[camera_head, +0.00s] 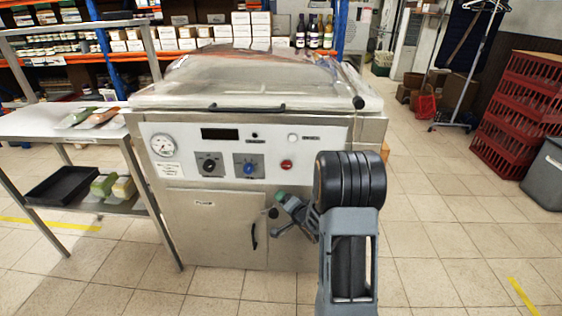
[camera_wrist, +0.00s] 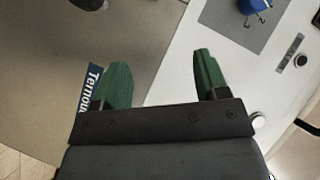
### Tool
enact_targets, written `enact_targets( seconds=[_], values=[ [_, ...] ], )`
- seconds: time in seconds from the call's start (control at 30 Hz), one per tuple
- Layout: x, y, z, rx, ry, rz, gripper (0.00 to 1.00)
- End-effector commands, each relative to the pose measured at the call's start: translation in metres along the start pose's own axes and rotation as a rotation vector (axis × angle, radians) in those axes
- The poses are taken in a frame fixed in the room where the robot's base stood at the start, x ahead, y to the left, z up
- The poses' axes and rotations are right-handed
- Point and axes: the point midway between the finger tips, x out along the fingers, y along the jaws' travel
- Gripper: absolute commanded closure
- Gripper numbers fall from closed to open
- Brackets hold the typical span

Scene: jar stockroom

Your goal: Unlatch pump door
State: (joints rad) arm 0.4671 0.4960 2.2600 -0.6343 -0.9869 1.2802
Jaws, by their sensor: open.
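The pump door (camera_head: 215,228) is the flat metal panel low on the front of the machine. It looks closed, with a small label near its top and a black curved handle (camera_head: 254,236) near its right edge. A small dark round piece (camera_head: 273,212) sits by the door's upper right corner, beside my gripper; I cannot tell if it is the latch. My gripper (camera_head: 279,202) is in front of the machine near that corner. In the wrist view its green fingers (camera_wrist: 163,80) are apart with nothing between them. A dark piece (camera_wrist: 88,4) is cut off at the top edge.
The control panel above the door carries a gauge (camera_head: 162,146), a blue knob (camera_head: 249,169) and a red button (camera_head: 287,165). A metal side table (camera_head: 60,122) stands at left. Red crates (camera_head: 522,115) are stacked at right. The tiled floor between is clear.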

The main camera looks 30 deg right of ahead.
Motion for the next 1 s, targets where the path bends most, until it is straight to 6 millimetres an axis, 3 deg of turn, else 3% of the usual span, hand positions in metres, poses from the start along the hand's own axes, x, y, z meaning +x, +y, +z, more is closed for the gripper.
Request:
enact_targets(
  seconds=[0.03,0.5,0.8,1.0],
  values=[
    [-0.004,-0.018,-0.007,-0.04,0.0,0.024,0.33],
    [-0.046,-0.102,-0.034,-0.355,-0.049,0.294,0.33],
    [-0.083,-0.147,-0.039,-0.496,-0.13,0.427,0.33],
    [-0.104,-0.167,-0.038,-0.558,-0.187,0.482,0.33]
  ],
)
